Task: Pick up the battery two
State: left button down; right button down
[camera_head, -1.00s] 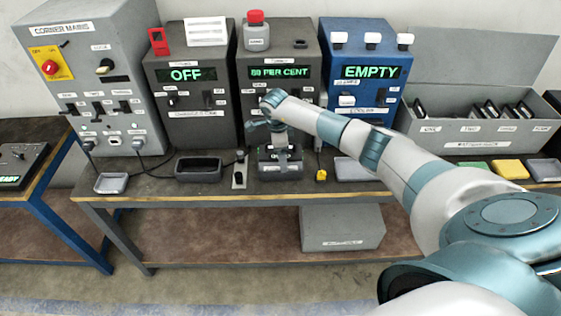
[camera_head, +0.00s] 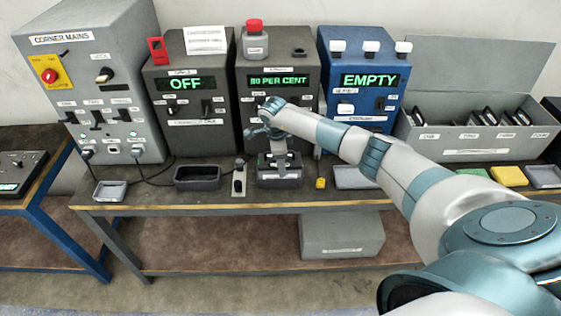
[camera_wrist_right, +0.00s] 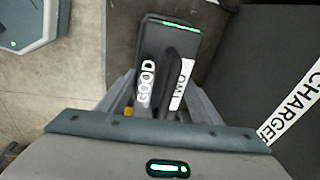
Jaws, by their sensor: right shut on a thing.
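Battery two (camera_wrist_right: 168,60) is a dark block with a green light strip on its end and white labels reading "GOOD" and "TWO", seen in the right wrist view. My right gripper (camera_wrist_right: 158,100) is shut on it, one finger at each side. In the head view my right gripper (camera_head: 277,152) points down at the dark charger cradle (camera_head: 280,182) at the table's front edge. The battery is mostly hidden there, and I cannot tell whether it is clear of the cradle. My left gripper is not in view.
Behind stand the grey "80 PER CENT" charger box (camera_head: 279,100), the "OFF" box (camera_head: 186,105) and the blue "EMPTY" box (camera_head: 362,90). An empty black tray (camera_head: 198,178) and a switch post (camera_head: 239,180) are left of the gripper. A compartmented bin (camera_head: 478,142) stands right.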

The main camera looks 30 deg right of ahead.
jog(key=shift+w+d+r, duration=0.1)
jog(key=shift+w+r, duration=0.05)
jog(key=shift+r, duration=0.35)
jog(key=shift+w+d+r, duration=0.1)
jog(key=shift+w+r, duration=0.05)
jog(key=shift+r, duration=0.3)
notch_tip(320, 180, up, 6)
jog(key=p, duration=0.3)
jog(key=shift+s+a, duration=0.1)
jog(key=shift+r, duration=1.15)
jog(key=shift+s+f, duration=0.1)
jog(key=shift+s, duration=0.05)
